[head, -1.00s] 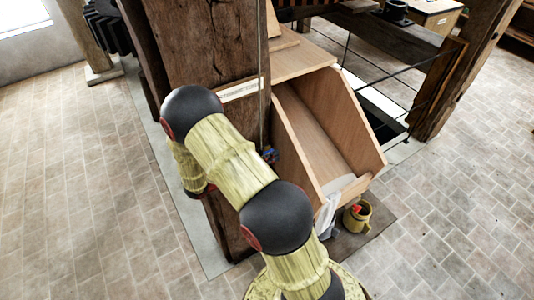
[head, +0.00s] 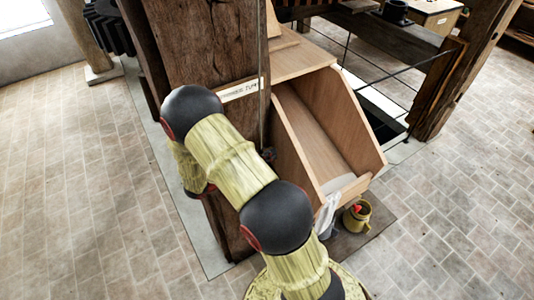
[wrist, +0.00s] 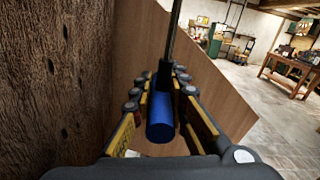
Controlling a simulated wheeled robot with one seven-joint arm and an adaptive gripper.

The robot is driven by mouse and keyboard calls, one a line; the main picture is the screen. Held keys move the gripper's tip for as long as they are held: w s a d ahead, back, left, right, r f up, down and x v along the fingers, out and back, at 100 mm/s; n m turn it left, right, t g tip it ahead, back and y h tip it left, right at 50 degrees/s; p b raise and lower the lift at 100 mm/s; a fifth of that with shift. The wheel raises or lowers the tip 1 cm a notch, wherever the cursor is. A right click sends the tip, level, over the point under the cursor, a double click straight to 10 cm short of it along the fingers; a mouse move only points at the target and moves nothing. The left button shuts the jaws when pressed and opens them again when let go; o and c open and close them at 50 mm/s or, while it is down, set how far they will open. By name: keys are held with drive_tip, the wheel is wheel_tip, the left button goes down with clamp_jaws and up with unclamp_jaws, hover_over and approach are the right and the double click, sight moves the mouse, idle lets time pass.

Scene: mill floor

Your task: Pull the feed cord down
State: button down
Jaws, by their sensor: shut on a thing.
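The feed cord (wrist: 173,35) hangs down in the wrist view and ends at a blue cylindrical handle (wrist: 160,122). My gripper (wrist: 167,83) is shut around this piece, with one finger on each side. In the head view the cord shows as a thin line (head: 263,125) along the right edge of the wooden post (head: 210,50). My own arm hides most of my gripper there. Only a small dark part shows by the cord's lower end, and the blue handle cannot be made out.
A wooden chute (head: 312,125) stands close to the right of the cord. The thick post is close on the left and carries a pale lettered label (head: 238,90). A yellow pot (head: 357,216) and a white cloth (head: 327,214) are below the chute. Brick floor is open to the left.

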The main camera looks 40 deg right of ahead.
drive_tip(key=shift+r, duration=0.1)
drive_tip(key=shift+r+p, duration=0.5)
drive_tip(key=shift+p, duration=0.15)
drive_tip(key=shift+f, duration=0.1)
drive_tip(key=c, duration=1.7)
unclamp_jaws()
drive_tip(key=v, duration=1.2)
drive_tip(key=shift+f, duration=0.1)
